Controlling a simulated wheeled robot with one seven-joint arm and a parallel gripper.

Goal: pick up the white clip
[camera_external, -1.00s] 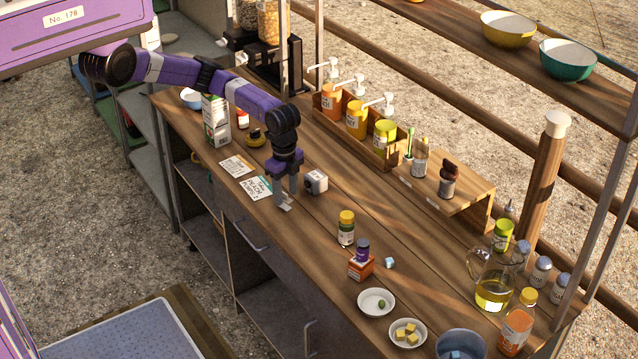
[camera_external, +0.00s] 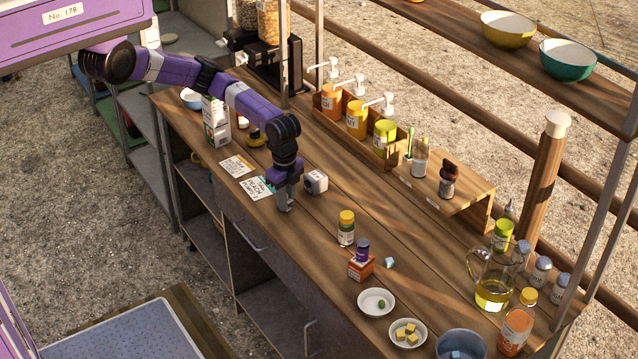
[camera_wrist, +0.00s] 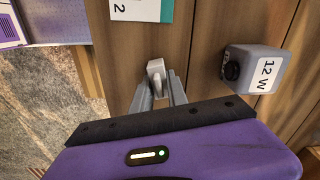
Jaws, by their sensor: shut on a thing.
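The white clip (camera_wrist: 156,75) shows in the wrist view between the tips of my gripper (camera_wrist: 160,92), whose two grey fingers are closed on it. In the external view my gripper (camera_external: 286,206) points down at the counter near its front edge. There the clip is mostly hidden by the fingers. The fingertips are at or very near the wooden surface, and I cannot tell whether the clip is clear of it.
A grey-white box marked 12 W (camera_wrist: 256,67) stands just right of my gripper, also in the external view (camera_external: 316,181). Printed cards (camera_external: 258,188) lie to the left. A yellow-capped jar (camera_external: 346,228) stands further right on the wooden counter (camera_external: 310,240).

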